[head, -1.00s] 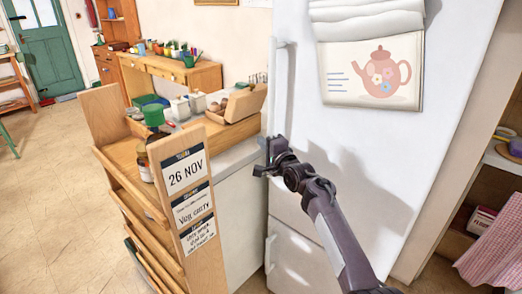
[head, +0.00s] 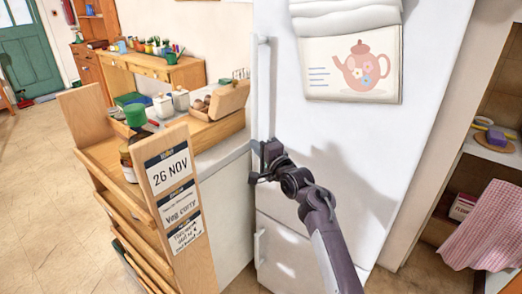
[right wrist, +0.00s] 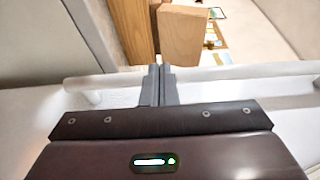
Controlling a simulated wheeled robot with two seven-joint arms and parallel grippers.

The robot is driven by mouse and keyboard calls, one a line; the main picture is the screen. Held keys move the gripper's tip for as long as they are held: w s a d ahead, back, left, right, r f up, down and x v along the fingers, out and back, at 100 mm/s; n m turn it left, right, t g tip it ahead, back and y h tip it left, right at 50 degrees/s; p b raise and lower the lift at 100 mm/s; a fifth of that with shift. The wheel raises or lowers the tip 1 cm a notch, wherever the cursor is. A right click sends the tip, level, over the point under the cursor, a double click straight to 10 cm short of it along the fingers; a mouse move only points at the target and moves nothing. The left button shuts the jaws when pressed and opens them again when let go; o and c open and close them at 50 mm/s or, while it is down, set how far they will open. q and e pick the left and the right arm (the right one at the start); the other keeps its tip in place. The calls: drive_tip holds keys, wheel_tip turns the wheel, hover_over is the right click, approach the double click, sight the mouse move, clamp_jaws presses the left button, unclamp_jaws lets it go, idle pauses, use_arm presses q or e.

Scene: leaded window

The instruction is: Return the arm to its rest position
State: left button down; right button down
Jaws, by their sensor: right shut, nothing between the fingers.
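My right arm reaches in from the bottom in the head view. Its dark gripper (head: 256,166) is beside the lower end of the fridge's long white door handle (head: 263,95), in front of the fridge's left edge. In the right wrist view the two grey fingers (right wrist: 158,72) are together with nothing between them. They overlap the white handle bar (right wrist: 240,73) in the picture; I cannot tell whether they touch it. My left gripper is not in view.
The white fridge (head: 330,140) carries a hanging teapot calendar (head: 350,68). A wooden rack with date and menu cards (head: 175,190) stands left of the gripper, near the counter with an egg box (head: 222,100). Open shelves (head: 490,155) are on the right. Floor is clear at left.

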drive_tip(key=s+d+f+n+g+h, duration=0.15)
drive_tip(key=s+f, duration=0.35)
drive_tip(key=f, duration=0.7)
drive_tip(key=s+d+f+n+g+h, duration=0.1)
drive_tip(key=s+d+f+g, duration=0.3)
drive_tip(key=f, duration=0.8)
drive_tip(key=s+d+f+n+t+h, duration=0.15)
drive_tip(key=s+f, duration=0.45)
drive_tip(key=f, duration=0.6)
drive_tip(key=s+d+f+n+g+h, duration=0.1)
drive_tip(key=s+d+f+n+g, duration=0.15)
drive_tip(key=s+f, duration=0.65)
drive_tip(key=s+d+f+n+g+h, duration=0.15)
drive_tip(key=s+d+f, duration=0.25)
drive_tip(key=s+f, duration=0.55)
drive_tip(key=s+d+f+n+g+h, duration=0.1)
drive_tip(key=s+d+f+n+g, duration=0.1)
drive_tip(key=s, duration=0.9)
drive_tip(key=s+d+f+n+g+h, duration=0.1)
drive_tip(key=s+d+f, duration=0.4)
drive_tip(key=s, duration=0.6)
drive_tip(key=s+d+f+n+g+h, duration=0.1)
drive_tip(key=s+d+f+n+g, duration=0.2)
drive_tip(key=s, duration=0.8)
drive_tip(key=shift+d+f, duration=0.3)
drive_tip(key=shift+f, duration=0.3)
